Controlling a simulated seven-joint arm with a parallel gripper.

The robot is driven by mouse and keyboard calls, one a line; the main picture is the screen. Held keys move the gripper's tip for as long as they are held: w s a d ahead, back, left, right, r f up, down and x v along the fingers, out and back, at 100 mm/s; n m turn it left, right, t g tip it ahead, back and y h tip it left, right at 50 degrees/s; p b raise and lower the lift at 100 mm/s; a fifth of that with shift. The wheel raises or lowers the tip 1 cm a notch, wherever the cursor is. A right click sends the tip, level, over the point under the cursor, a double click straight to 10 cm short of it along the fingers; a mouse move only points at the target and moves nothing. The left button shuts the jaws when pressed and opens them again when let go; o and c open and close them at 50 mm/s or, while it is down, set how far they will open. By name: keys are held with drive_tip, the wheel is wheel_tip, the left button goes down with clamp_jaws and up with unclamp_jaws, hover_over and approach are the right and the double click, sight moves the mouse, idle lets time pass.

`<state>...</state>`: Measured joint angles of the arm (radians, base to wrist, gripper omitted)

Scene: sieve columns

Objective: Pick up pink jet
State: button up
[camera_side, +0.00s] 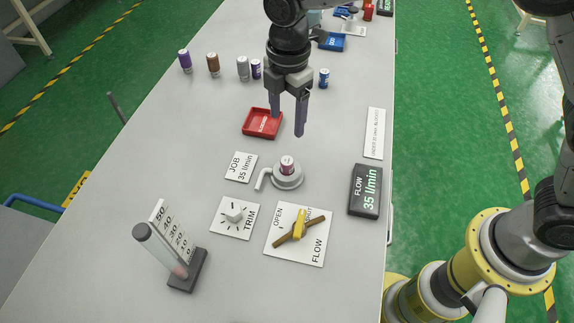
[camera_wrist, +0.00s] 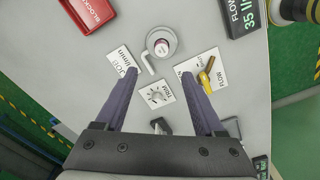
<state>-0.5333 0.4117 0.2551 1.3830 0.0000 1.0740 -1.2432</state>
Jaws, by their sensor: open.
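A small pinkish-mauve jet (camera_side: 287,166) with a pale marked top stands upright in a round grey holder (camera_side: 291,182) with a bent side pipe. The jet also shows in the wrist view (camera_wrist: 162,47), beyond my fingertips. My gripper (camera_side: 287,125) is open and empty, its two dark fingers pointing down above the table, behind the holder in the side view. In the wrist view my gripper (camera_wrist: 160,74) has its fingers wide apart, with nothing between the tips and the jet.
A red tray (camera_side: 247,131) lies near my fingers. Purple (camera_side: 185,62), brown (camera_side: 213,65), grey (camera_side: 242,68) and blue (camera_side: 324,78) jets stand farther back. A yellow-handled FLOW valve (camera_side: 300,229), TRIM knob (camera_side: 234,216), tube gauge (camera_side: 164,252) and 35 l/min display (camera_side: 365,190) surround the holder.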

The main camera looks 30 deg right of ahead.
sight(286, 161)
drive_tip(key=f, duration=0.9)
drive_tip(key=shift+s+a+f, duration=0.1)
drive_tip(key=shift+s+a, duration=0.2)
drive_tip(key=shift+a, duration=0.1)
drive_tip(key=shift+w+d+f, duration=0.15)
drive_tip(key=shift+f, duration=1.2)
drive_tip(key=shift+w+d+f, duration=0.1)
drive_tip(key=shift+d+f, duration=0.05)
drive_tip(key=shift+f, duration=1.2)
clamp_jaws()
